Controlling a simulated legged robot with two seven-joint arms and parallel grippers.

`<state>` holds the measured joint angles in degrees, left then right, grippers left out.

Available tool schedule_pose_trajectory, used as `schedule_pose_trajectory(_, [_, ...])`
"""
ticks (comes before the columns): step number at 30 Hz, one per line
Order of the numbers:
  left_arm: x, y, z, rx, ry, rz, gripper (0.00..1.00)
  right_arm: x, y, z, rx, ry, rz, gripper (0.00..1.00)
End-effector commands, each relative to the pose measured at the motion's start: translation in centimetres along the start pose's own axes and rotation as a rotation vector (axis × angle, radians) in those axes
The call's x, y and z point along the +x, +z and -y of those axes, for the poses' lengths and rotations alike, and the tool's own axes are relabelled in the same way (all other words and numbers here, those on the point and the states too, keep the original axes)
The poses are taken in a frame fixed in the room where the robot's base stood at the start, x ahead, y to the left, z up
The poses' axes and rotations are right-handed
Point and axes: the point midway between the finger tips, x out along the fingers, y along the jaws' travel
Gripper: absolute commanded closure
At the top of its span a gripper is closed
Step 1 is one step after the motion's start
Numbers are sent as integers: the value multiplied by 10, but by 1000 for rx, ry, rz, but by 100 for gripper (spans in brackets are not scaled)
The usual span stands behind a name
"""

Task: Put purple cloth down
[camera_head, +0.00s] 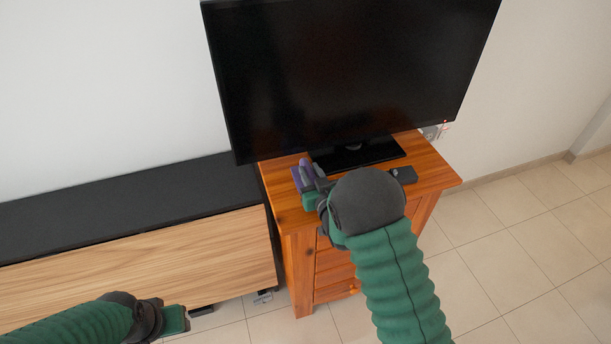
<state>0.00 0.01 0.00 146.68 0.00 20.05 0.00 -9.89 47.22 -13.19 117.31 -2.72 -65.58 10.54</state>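The purple cloth (297,179) shows as a small patch at the left side of the wooden cabinet's top, beside my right gripper's fingers. My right gripper (312,183) is over the left part of the cabinet top (435,170), in front of the television. Its fingers and wrist hide most of the cloth, and I cannot tell whether they grip it or only touch it. My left gripper (190,318) is low at the bottom left, in front of the long bench, away from the cloth. Its finger opening is not clear.
A large black television (350,75) stands on the cabinet, its base (385,152) behind my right gripper. A small dark box (404,175) lies right of my wrist. A long low bench (130,205) with a black top adjoins at left. Tiled floor is clear at right.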

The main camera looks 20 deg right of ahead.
Motion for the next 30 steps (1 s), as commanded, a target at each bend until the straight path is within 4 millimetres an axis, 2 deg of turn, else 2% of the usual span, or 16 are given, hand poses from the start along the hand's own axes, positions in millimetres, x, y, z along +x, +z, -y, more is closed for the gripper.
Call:
schedule_pose_trajectory(1, [0, 0, 0, 0, 0, 0, 64, 0, 0, 0, -1, 0, 1, 83])
schedule_pose_trajectory(5, [0, 0, 0, 0, 0, 0, 64, 0, 1, 1, -1, 0, 2, 100])
schedule_pose_trajectory(17, [-1, 0, 0, 0, 0, 0, 64, -1, -3, 1, 0, -1, 1, 100])
schedule_pose_trajectory(25, [-5, -1, 0, 0, 0, 0, 64, -6, -36, 1, 0, -1, -3, 100])
schedule_pose_trajectory(26, [-5, -1, 0, 0, 0, 0, 64, -8, -38, 2, 0, -1, -1, 100])
schedule_pose_trajectory(30, [-3, -1, 0, 0, 0, 0, 64, -39, -33, 10, 0, -1, 2, 100])
